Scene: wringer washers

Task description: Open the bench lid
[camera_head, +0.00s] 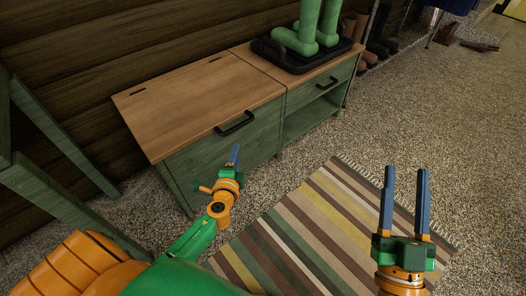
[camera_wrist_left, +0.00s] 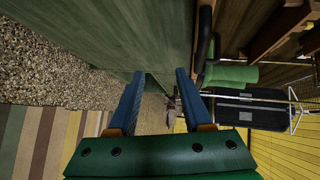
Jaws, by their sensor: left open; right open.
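The bench (camera_head: 222,155) has a green body and a wooden top and stands against the log wall. Its lid (camera_head: 195,95) lies flat and closed, with dark hinges along the back edge. A black handle (camera_head: 236,123) is on the front, just under the lid's edge. My left gripper (camera_head: 234,156) is open and empty in front of the bench, just below the handle. In the left wrist view its fingers (camera_wrist_left: 157,82) are apart beside the green front (camera_wrist_left: 110,35); a dark bar, seemingly the handle (camera_wrist_left: 203,42), is right of them. My right gripper (camera_head: 406,170) is open and empty over the floor.
A black tray (camera_head: 275,55) with green boots (camera_head: 300,38) stands on the adjoining cabinet's top, beside the lid. A striped rug (camera_head: 310,230) lies in front of the bench. A green table leg (camera_head: 65,140) stands at left.

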